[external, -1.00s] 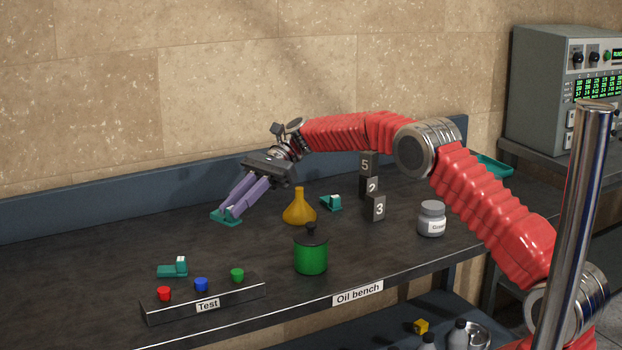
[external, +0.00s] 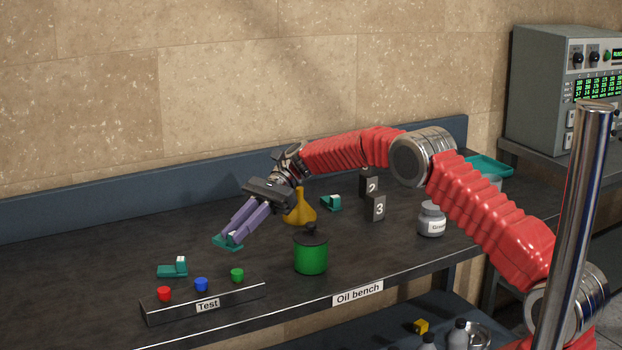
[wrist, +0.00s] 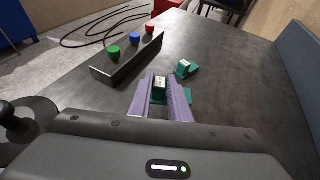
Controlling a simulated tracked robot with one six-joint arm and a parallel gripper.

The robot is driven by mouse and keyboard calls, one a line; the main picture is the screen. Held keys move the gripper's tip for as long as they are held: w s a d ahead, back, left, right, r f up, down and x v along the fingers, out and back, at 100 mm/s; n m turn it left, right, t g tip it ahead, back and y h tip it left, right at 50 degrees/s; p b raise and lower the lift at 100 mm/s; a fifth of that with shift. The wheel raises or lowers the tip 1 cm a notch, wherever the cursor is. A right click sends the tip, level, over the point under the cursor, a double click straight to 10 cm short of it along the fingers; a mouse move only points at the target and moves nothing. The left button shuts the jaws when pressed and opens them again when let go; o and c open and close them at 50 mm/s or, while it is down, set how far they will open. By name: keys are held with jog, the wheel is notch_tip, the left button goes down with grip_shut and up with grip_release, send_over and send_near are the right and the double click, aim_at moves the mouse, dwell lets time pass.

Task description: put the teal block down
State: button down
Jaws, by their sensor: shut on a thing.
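My gripper (external: 230,235) is shut on a teal block (external: 222,242) with a small white-topped raised part, low over the left part of the dark bench (external: 90,245). In the wrist view the teal block (wrist: 160,97) sits between the purple fingers. I cannot tell whether its underside touches the bench. A second teal block (external: 172,270) rests on the bench to the front left, and it shows ahead in the wrist view (wrist: 186,69). A third teal block (external: 331,203) stands behind the yellow funnel.
The yellow funnel (external: 303,209) and a green pot (external: 311,256) stand to the right of my gripper. A Test strip with red, blue and green buttons (external: 205,302) lies along the front edge. Number blocks (external: 376,207) and a grey jar (external: 431,220) stand farther right. The far left bench is clear.

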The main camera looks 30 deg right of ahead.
aim_at(239, 245)
jog(key=shift+f, duration=1.85)
jog(key=shift+f, duration=0.1)
jog(key=c, duration=1.6)
grip_release()
jog(key=shift+c, duration=0.2)
jog(key=v, duration=1.2)
jog(key=shift+w, duration=0.1)
